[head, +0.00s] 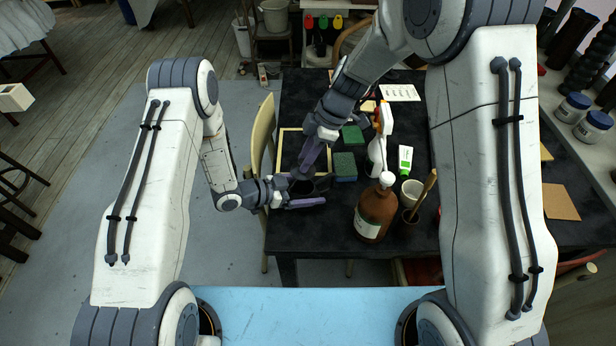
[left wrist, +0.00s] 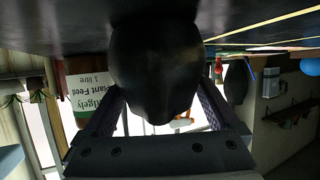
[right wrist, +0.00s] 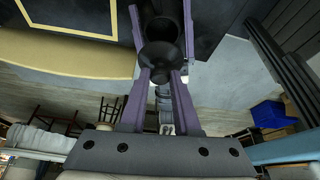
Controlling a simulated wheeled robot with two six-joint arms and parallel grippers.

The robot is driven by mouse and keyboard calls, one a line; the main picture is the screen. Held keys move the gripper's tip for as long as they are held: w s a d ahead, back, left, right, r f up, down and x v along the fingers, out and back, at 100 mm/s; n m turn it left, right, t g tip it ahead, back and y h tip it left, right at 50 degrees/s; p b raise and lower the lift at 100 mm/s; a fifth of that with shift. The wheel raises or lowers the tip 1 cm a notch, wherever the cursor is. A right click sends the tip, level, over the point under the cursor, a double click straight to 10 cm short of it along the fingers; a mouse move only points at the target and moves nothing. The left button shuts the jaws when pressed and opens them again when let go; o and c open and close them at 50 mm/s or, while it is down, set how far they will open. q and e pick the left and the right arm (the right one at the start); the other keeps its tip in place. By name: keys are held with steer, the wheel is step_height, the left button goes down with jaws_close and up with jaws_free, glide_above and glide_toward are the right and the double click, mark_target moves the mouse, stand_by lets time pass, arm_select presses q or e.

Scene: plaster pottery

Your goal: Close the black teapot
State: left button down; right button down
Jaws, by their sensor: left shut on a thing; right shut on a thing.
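The black teapot (head: 322,184) is dark and mostly hidden by my grippers in the head view, at the table's left front edge. My left gripper (head: 309,191) is shut on its body, which fills the middle of the left wrist view (left wrist: 155,70). My right gripper (head: 307,168) comes down from above, over the teapot. In the right wrist view it is shut on the knob of a dark lid (right wrist: 161,54). The teapot's dark round mouth (right wrist: 158,28) appears just beyond the lid. I cannot tell whether lid and rim touch.
A brown bottle (head: 375,212) with a white cap stands right of the grippers, beside a dark pot (head: 409,216) holding a wooden handle. Behind are a white cup (head: 411,193), a spray bottle (head: 378,150) and green sponges (head: 345,166). A chair (head: 262,135) stands left of the table.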

steer(key=shift+f, duration=1.7)
steer(key=shift+f, duration=0.85)
steer(key=shift+f, duration=0.7)
steer(key=c, duration=0.6)
jaws_free()
steer(key=shift+o, duration=0.2)
glide_toward(310, 169)
steer(key=shift+a+f, duration=0.1)
steer(key=shift+f, duration=0.25)
